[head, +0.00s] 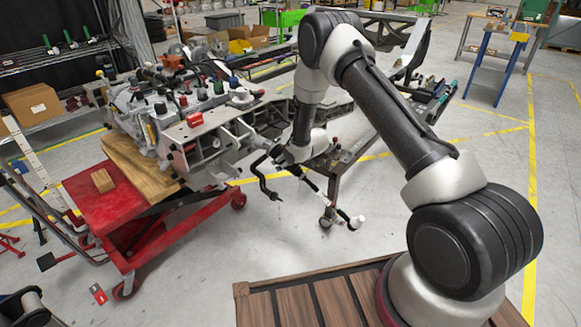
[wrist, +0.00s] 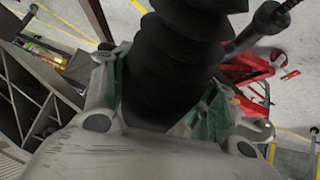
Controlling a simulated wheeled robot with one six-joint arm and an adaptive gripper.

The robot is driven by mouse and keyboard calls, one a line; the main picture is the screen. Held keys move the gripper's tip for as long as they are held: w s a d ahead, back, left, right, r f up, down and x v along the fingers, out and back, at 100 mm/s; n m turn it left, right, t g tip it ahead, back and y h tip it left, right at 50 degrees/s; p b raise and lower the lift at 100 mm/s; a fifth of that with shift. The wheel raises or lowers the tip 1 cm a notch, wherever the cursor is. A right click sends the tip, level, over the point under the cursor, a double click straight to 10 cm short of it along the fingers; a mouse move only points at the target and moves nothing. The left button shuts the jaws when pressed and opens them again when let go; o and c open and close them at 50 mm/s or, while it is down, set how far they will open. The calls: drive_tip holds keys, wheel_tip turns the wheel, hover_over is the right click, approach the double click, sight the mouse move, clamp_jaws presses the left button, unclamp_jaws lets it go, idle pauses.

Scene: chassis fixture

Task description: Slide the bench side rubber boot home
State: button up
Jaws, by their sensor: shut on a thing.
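A black ribbed rubber boot (wrist: 172,62) fills the upper middle of the wrist view. My gripper (wrist: 162,98) is shut around it, with a green-padded finger on each side. The boot's upper end runs out of the picture and its lower end is hidden behind my gripper's body. In the head view my gripper (head: 284,158) is at the right end of the chassis assembly, beside a thin rod (head: 325,196) with a white end. The boot cannot be made out clearly there.
The metal chassis assembly (head: 205,130) rests on a red lift cart (head: 95,207) with wooden blocks. A grey wheeled frame (head: 350,150) stands close behind my gripper. In the wrist view, a dark rod (wrist: 262,28) passes close by the boot. Open floor lies in front.

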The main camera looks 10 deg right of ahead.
sight(278, 153)
drive_tip(key=shift+w+a+r, duration=0.45)
drive_tip(key=shift+w+a, duration=0.1)
drive_tip(key=shift+w, duration=0.1)
drive_tip(key=shift+w+a+r, duration=0.4)
drive_tip(key=shift+w+a, duration=0.1)
drive_tip(key=shift+w, duration=0.15)
drive_tip(key=o, duration=1.4)
drive_tip(key=shift+o, duration=0.2)
drive_tip(key=v, duration=1.1)
drive_tip(key=shift+s+r, duration=0.1)
drive_tip(key=shift+r, duration=0.05)
drive_tip(key=shift+s+d+r, duration=0.1)
drive_tip(key=shift+s+r, duration=0.05)
drive_tip(key=shift+s, duration=0.05)
